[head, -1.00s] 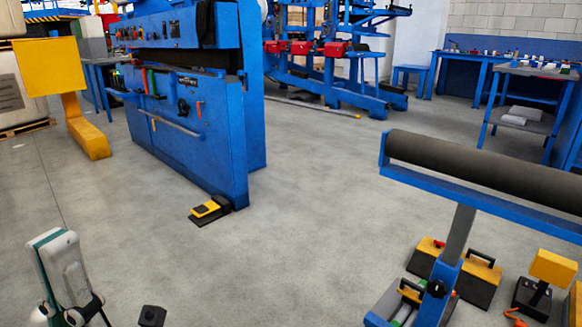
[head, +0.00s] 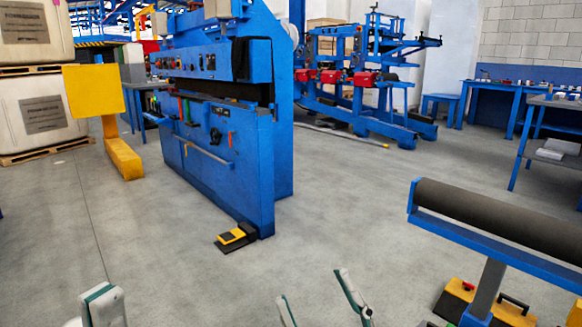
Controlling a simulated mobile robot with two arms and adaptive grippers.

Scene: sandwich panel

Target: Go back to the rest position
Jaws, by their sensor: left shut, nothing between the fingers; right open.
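My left gripper (head: 102,306) shows at the bottom left of the head view, white with teal edging. It is shut and holds nothing; its lower part is cut off by the frame edge. My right gripper (head: 321,299) shows at the bottom middle, its two slim white and teal fingers spread apart and empty. Bare concrete floor lies behind both grippers, and neither appears to touch anything.
A blue press machine (head: 225,150) stands ahead with a black and yellow foot pedal (head: 237,235). A roller stand (head: 500,215) is at the right, with a yellow-topped box (head: 457,291) below. A yellow post (head: 122,158) stands left. Open floor (head: 340,215) lies between.

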